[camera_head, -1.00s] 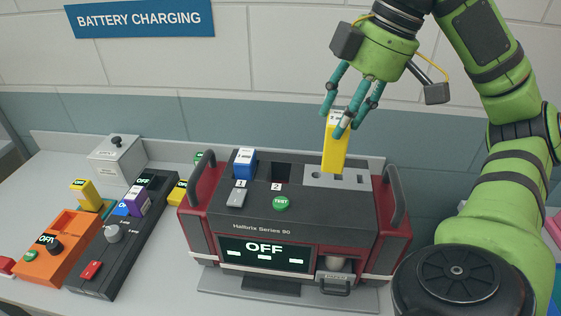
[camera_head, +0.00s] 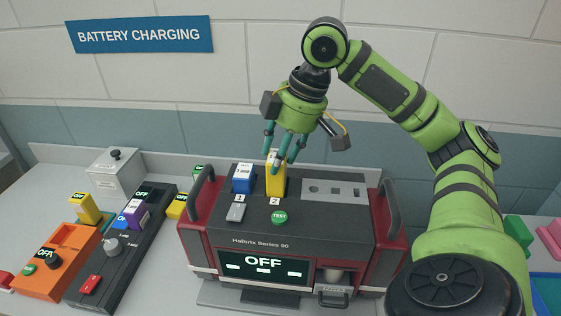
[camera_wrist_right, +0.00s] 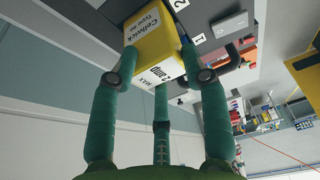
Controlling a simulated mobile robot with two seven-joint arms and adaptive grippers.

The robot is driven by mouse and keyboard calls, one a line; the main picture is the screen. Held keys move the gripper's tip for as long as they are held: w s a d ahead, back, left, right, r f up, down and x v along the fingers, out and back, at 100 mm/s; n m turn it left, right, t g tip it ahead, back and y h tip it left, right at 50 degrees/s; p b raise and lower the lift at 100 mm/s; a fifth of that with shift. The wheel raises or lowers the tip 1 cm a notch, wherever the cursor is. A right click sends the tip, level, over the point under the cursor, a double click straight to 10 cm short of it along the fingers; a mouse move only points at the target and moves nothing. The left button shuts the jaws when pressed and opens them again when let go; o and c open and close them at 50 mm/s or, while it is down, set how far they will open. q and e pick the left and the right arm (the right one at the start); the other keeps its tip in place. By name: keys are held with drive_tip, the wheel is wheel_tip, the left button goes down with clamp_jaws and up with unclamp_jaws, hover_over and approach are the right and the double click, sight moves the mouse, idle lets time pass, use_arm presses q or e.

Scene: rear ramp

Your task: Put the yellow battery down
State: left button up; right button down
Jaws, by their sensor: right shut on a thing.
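The yellow battery (camera_head: 276,178) stands upright at slot 2 of the red and black Hallorix charger (camera_head: 262,221). Whether it is fully seated in the slot I cannot tell. My right gripper (camera_head: 275,160) is above it with its teal fingers shut around its top. In the right wrist view the yellow battery (camera_wrist_right: 152,52), with a white label end, sits between the fingers of my right gripper (camera_wrist_right: 160,85). A blue battery (camera_head: 243,178) stands in slot 1, just left of it. My left gripper is not in view.
A green TEST button (camera_head: 279,217) sits in front. An orange charger (camera_head: 56,262) and a dark charger (camera_head: 120,250) with batteries stand left. A grey lidded box (camera_head: 113,172) is behind.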

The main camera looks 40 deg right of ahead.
drive_tip(key=shift+f, duration=1.35)
drive_tip(key=shift+f+b, duration=0.35)
drive_tip(key=shift+f, duration=0.25)
drive_tip(key=c, duration=0.6)
unclamp_jaws()
drive_tip(key=shift+s, duration=0.1)
drive_tip(key=shift+r, duration=0.1)
drive_tip(key=shift+r, duration=0.4)
drive_tip(key=p+v, duration=0.3)
drive_tip(key=v, duration=0.9)
drive_tip(key=shift+r, duration=0.1)
